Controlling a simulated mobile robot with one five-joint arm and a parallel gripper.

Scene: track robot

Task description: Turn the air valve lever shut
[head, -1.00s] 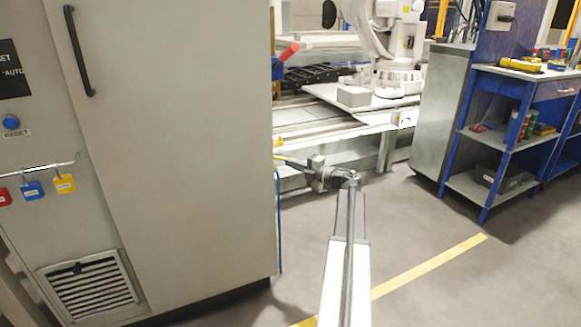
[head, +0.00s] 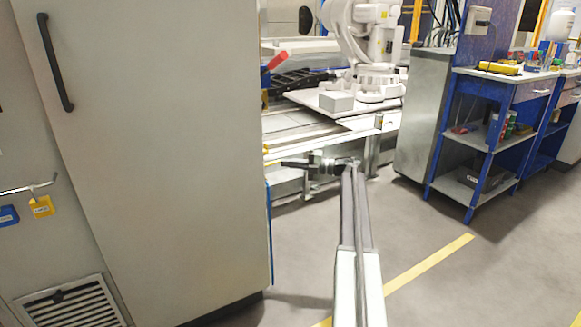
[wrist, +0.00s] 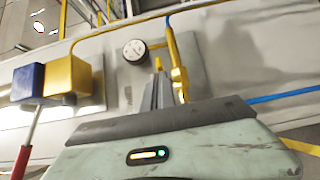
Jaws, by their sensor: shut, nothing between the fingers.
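In the wrist view my gripper (wrist: 160,92) is shut and empty, its fingers pointing at a grey panel. A yellow pipe with a thicker yellow fitting (wrist: 180,78), which looks like the air valve, runs down just right of the fingertips. A short yellow bar (wrist: 158,64), perhaps its lever, shows just past the tips; I cannot tell whether they touch. A round gauge (wrist: 134,49) is to the upper left. In the head view my gripper (head: 284,163) reaches left, close to the tall cabinet's edge; the valve is not visible there.
The tall grey cabinet (head: 150,150) fills the left of the head view. A white robot arm (head: 375,45) stands behind. A blue workbench (head: 500,110) is at right. Blue (wrist: 28,80) and yellow (wrist: 68,76) boxes show in the wrist view. The floor ahead is clear.

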